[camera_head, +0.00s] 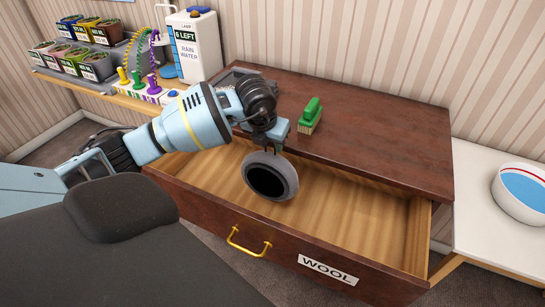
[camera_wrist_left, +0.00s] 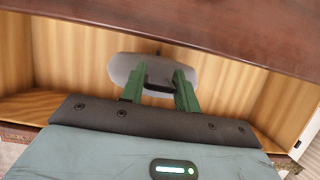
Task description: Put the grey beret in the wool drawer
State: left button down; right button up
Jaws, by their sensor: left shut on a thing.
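The grey beret (camera_head: 272,163) hangs tilted from my left gripper (camera_head: 274,141), its dark opening facing the head camera. My left gripper is shut on the beret's edge. In the left wrist view the beret (camera_wrist_left: 135,67) shows between and beyond the green fingers of the gripper (camera_wrist_left: 160,80). The wool drawer (camera_head: 350,215) is pulled open, with a brass handle and a WOOL label on its front. The beret is over the drawer's opening; I cannot tell whether it touches the floor of the drawer. My right gripper is not in view.
A green-handled brush (camera_head: 310,117) stands on the dark wooden top (camera_head: 370,135) above the drawer. Plant pots (camera_head: 98,66) and a rain water container (camera_head: 193,45) stand at the back left.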

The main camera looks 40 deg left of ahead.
aim_at(271, 153)
pick_arm(q)
jog(key=shift+f, duration=2.05)
jog(key=shift+f, duration=0.2)
jog(key=c, duration=1)
grip_release()
jog(key=shift+c, duration=0.2)
jog(key=shift+r, duration=0.3)
jog(key=v, duration=1.1)
jog(key=shift+s+r+p, duration=0.2)
jog(key=shift+r+p, duration=0.1)
jog(key=shift+r, duration=0.05)
jog(key=shift+d, duration=0.15)
